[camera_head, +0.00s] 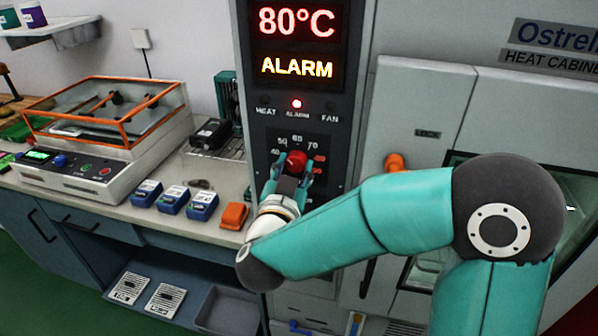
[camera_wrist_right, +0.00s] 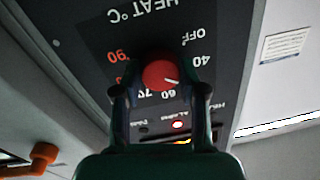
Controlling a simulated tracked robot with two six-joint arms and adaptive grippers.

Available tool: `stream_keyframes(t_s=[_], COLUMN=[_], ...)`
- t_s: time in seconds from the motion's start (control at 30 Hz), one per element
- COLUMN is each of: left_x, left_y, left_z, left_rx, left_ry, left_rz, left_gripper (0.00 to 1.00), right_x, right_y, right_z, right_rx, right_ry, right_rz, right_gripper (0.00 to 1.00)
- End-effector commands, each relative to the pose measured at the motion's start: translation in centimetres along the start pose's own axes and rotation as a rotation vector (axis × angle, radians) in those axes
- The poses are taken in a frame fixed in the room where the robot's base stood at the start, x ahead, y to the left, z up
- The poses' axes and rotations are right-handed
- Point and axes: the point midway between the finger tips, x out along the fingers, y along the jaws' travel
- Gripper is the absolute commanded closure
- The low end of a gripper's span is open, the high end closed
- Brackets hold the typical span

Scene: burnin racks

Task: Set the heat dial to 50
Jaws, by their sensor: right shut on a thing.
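The red heat dial (camera_head: 297,160) is on the dark control panel (camera_head: 262,140) of the cabinet. My right gripper (camera_head: 290,178) is shut on it, one finger on each side. In the right wrist view, upside down, the dial (camera_wrist_right: 160,75) sits between the gripper's fingertips (camera_wrist_right: 160,90). Its white mark points right and slightly down, between the 40 and 60 labels; the 50 there is hidden behind a finger. The display (camera_head: 296,40) reads 80°C and ALARM in lit letters. A red alarm lamp (camera_head: 297,104) glows below it. My left gripper is not in view.
An orange door handle (camera_head: 395,162) stands out right of the panel, near my right arm. Left is a bench with an orange-framed machine (camera_head: 105,110), several blue devices (camera_head: 172,199) and an orange item (camera_head: 234,216). A grey tray (camera_head: 228,310) is below.

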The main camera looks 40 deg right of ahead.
Motion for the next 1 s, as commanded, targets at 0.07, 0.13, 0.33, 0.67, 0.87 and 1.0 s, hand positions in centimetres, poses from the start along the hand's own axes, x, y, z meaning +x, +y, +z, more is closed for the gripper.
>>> stream_keyframes(t_s=[0.07, 0.13, 0.33, 0.67, 0.87, 1.0], left_x=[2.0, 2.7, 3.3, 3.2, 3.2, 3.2], left_y=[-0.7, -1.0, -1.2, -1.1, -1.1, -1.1], left_z=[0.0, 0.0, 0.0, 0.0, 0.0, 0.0], left_rx=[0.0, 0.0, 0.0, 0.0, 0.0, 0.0], left_ry=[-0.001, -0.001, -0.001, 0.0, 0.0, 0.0], left_rz=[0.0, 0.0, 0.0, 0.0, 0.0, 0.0], left_gripper=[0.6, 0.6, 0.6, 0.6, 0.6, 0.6], right_x=[0.0, 0.0, 0.0, 0.0, 0.0, 0.0], right_y=[0.1, 0.1, 0.0, 0.0, 0.0, 0.0], right_z=[0.6, 0.5, 0.1, 0.0, 0.0, 0.0], right_rx=[0.075, 0.13, 0.207, 0.206, 0.205, 0.205], right_ry=[0.01, 0.014, 0.019, 0.017, 0.017, 0.017], right_rz=[-0.003, -0.004, -0.004, -0.003, -0.003, -0.003], right_gripper=[0.93, 0.93, 0.93, 0.47, 0.33, 0.33])
